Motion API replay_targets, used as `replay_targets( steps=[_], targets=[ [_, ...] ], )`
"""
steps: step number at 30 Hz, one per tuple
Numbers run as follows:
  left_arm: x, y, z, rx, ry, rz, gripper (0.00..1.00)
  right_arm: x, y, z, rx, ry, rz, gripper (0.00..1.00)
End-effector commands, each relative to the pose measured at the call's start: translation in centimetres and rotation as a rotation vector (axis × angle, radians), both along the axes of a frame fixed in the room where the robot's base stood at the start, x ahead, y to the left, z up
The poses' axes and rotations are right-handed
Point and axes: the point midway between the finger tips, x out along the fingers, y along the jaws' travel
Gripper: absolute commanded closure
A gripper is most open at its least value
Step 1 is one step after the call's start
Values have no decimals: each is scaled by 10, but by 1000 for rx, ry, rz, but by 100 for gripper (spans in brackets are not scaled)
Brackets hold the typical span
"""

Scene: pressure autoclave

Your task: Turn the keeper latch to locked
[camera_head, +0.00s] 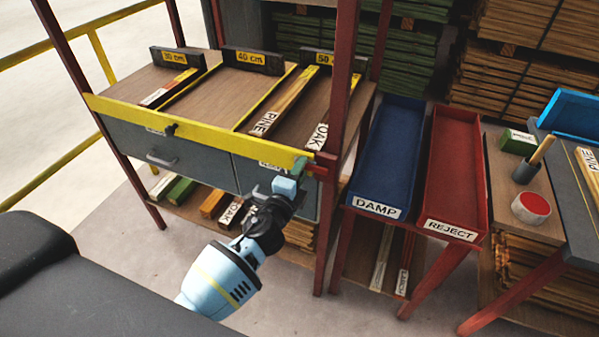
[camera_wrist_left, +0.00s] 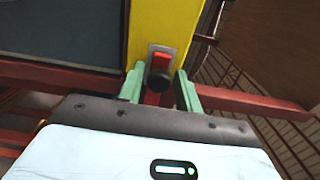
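The keeper latch (camera_wrist_left: 163,64) shows in the left wrist view as a red piece with a round black knob, on a grey metal plate at the end of the yellow bar (camera_wrist_left: 160,22). In the head view the yellow bar (camera_head: 215,128) runs along the rack's front, and a bit of red latch (camera_head: 319,169) shows at its right end. My left gripper (camera_head: 300,166) is at that end. In the wrist view its green fingers (camera_wrist_left: 160,88) stand open on either side of the knob, with small gaps. The lower part of the latch is hard to make out. My right gripper is not in view.
A dark red rack post (camera_head: 338,130) rises close beside the latch. A blue DAMP tray (camera_head: 385,155) and a red REJECT tray (camera_head: 455,165) stand to the right. Labelled boards (camera_head: 285,100) lie on the rack shelf behind the bar. Grey drawers (camera_head: 190,160) hang below it.

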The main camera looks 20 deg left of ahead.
Motion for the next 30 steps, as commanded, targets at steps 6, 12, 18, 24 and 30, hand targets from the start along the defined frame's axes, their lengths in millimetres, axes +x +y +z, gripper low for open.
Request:
replay_targets(
  steps=[6, 12, 18, 24, 30],
  targets=[
    [0, 0, 0, -2, 1, 0, 58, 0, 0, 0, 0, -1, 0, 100],
    [-5, 1, -1, -2, 2, 1, 58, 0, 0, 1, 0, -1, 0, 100],
    [-33, 1, -1, -3, 3, 0, 58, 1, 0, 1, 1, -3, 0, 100],
    [-62, 2, -2, -3, 3, 0, 58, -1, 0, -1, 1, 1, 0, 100],
    [-77, 3, -1, -2, 2, 1, 58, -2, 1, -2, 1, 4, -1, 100]
  ],
)
